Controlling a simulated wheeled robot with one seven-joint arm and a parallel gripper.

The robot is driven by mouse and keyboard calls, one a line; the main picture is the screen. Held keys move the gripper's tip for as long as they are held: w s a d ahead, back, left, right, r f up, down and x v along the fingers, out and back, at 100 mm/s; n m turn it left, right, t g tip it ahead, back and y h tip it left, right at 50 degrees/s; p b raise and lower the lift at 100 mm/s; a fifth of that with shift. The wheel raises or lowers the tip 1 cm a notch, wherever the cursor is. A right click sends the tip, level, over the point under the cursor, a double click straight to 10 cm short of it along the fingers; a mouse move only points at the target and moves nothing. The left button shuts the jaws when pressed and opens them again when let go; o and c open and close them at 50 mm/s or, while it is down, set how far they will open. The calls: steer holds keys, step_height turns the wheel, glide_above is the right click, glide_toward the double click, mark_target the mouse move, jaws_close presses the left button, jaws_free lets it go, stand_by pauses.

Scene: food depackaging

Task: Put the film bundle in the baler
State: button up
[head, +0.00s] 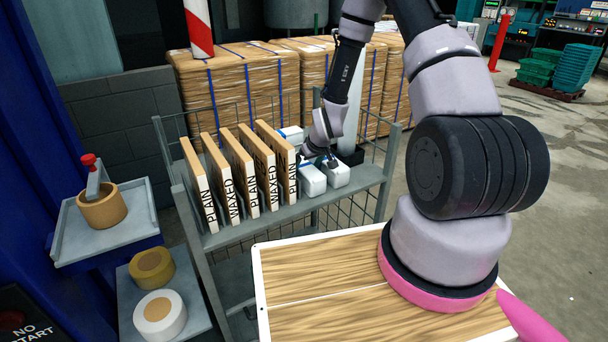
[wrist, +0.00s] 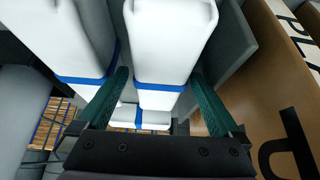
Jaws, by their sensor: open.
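White film bundles with blue straps stand at the right end of the cart shelf; the near ones (head: 312,181) and (head: 337,174) sit side by side, with another (head: 292,134) behind. My gripper (head: 326,162) is low over them, its fingers mostly hidden in the head view. In the wrist view, my gripper (wrist: 162,95) is open, with one green finger on each side of a white bundle (wrist: 165,45). A second bundle (wrist: 62,40) stands left of it. I cannot tell whether the fingers touch the bundle. The baler cannot be identified with certainty; a blue structure (head: 30,170) fills the left edge.
A row of upright boards (head: 207,185) marked PLAIN or WAXED stands left of the bundles, close to my gripper. The grey cart (head: 240,235) has mesh sides and posts. Strapped brown bales (head: 245,85) stand behind. Tape rolls (head: 160,315) lie at left.

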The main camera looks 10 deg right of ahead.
steer(key=x, duration=0.4)
steer(key=shift+w+a+f, duration=0.15)
steer(key=shift+w+f, duration=0.1)
steer(key=shift+w, duration=0.1)
steer(key=shift+r, duration=0.15)
steer(key=c, duration=1.4)
